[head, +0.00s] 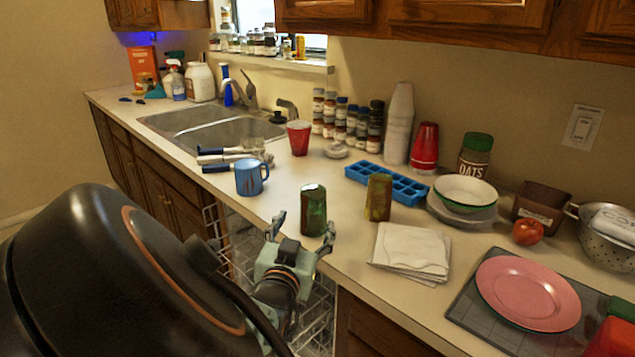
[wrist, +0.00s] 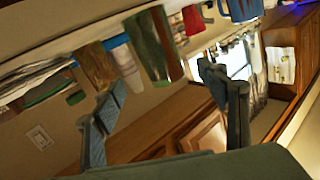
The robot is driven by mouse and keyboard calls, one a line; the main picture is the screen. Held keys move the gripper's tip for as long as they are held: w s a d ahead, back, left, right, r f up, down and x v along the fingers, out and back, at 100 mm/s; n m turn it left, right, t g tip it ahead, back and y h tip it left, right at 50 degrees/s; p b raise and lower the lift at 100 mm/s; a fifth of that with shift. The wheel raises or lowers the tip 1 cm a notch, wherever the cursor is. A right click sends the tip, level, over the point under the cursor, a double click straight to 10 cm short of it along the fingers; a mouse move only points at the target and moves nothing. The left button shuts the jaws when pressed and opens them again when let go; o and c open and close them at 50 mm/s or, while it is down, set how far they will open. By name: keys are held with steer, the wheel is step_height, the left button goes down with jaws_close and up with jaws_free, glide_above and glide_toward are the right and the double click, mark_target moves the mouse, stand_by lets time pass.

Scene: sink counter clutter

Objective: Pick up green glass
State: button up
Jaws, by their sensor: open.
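The green glass (head: 313,212) stands upright near the front edge of the counter, above the open dishwasher rack. It also shows in the wrist view (wrist: 153,48), ahead of and roughly between the two fingers. My gripper (head: 303,229) is open and empty at the counter's front edge, just in front of the glass. One finger is to the left of the glass and the other close to its lower right side in the head view. I cannot tell whether that finger touches it. Both fingers show in the wrist view (wrist: 162,76).
A brownish-green glass (head: 378,198) stands to the right, with folded white cloths (head: 410,251) in front of it. A blue mug (head: 251,177) is to the left. A blue ice tray (head: 388,183) lies behind. The dishwasher rack (head: 318,305) is below.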

mark_target(311, 210)
steer(key=shift+n+t, duration=0.4)
steer(key=w, duration=0.2)
steer(key=w+d+b, duration=0.1)
steer(key=w, duration=0.2)
steer(key=shift+r, duration=0.2)
steer(key=w, duration=0.2)
steer(key=w+b, duration=0.1)
steer(key=w, duration=0.1)
steer(key=shift+w+d+f, duration=0.1)
steer(key=shift+d+f, duration=0.3)
steer(key=shift+w+d, duration=0.1)
steer(key=shift+w, duration=0.35)
steer(key=c, duration=1.4)
steer(key=shift+r, duration=0.1)
